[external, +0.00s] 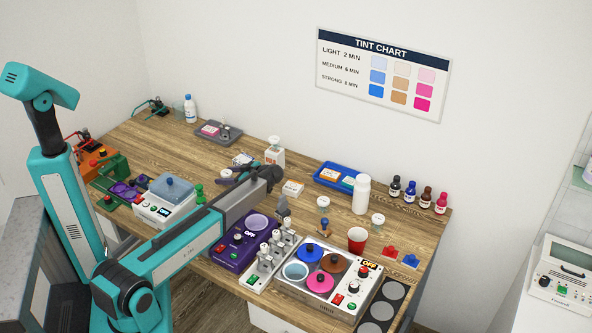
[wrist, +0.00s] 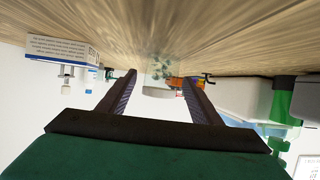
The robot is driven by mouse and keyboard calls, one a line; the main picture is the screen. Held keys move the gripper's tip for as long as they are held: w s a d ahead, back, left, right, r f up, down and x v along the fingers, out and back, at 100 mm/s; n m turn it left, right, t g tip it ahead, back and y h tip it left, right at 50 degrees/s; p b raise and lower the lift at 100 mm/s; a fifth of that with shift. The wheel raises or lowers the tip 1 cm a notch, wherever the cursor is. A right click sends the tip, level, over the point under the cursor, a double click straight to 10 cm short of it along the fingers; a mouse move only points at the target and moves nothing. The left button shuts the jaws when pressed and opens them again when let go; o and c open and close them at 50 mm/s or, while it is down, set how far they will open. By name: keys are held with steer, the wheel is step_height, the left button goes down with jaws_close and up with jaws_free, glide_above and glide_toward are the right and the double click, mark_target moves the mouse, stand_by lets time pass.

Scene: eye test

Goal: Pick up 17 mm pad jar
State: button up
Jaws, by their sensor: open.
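In the wrist view, which is upside down, a small clear jar (wrist: 161,70) with greenish contents and a white lid (wrist: 158,92) stands on the wooden table. It is between or just beyond the fingertips of my gripper (wrist: 158,79); the exact depth is unclear. The two dark fingers are apart, with visible gaps to the jar. In the external view my dark gripper (external: 236,177) is low over the middle of the table. A white-lidded jar (external: 225,173) shows by its tips, partly hidden. Other white-lidded jars stand at the right (external: 323,203) and (external: 378,220). No size label is readable.
A white carton (wrist: 65,50) stands left in the wrist view. A green object (wrist: 285,100) and a pale machine (wrist: 238,95) are at right. In the external view, a purple device (external: 232,250), a white bottle (external: 361,195) and a red cup (external: 357,240) crowd the table.

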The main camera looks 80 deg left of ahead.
mark_target(227, 173)
steer(key=shift+s, duration=0.1)
stand_by(0.5)
steer(key=c, duration=1.1)
steer(key=shift+c, duration=0.2)
steer(key=shift+r+b, duration=1.7)
steer(key=shift+r, duration=3.25)
